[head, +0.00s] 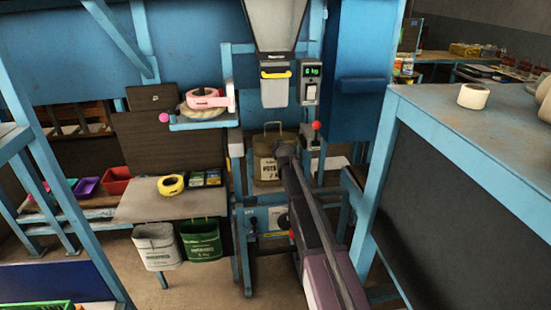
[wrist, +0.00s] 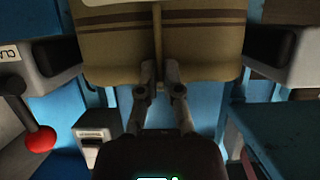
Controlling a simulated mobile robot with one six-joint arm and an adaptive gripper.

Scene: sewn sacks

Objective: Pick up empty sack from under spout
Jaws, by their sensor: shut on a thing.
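An olive-brown sack (head: 265,167) with a printed label and a small loop at its top is upright below the metal spout (head: 274,90). The spout has a yellow bar across its front. My gripper (head: 286,152) reaches the sack's right part from the front and covers some of it.
A red-knobbed lever (head: 316,126) and a display box (head: 311,82) are close on the right. A small shelf (head: 203,123) with tape rolls is left. White (head: 157,247) and green (head: 201,241) sacks hang at the left table. A blue-framed bench (head: 425,105) stands right.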

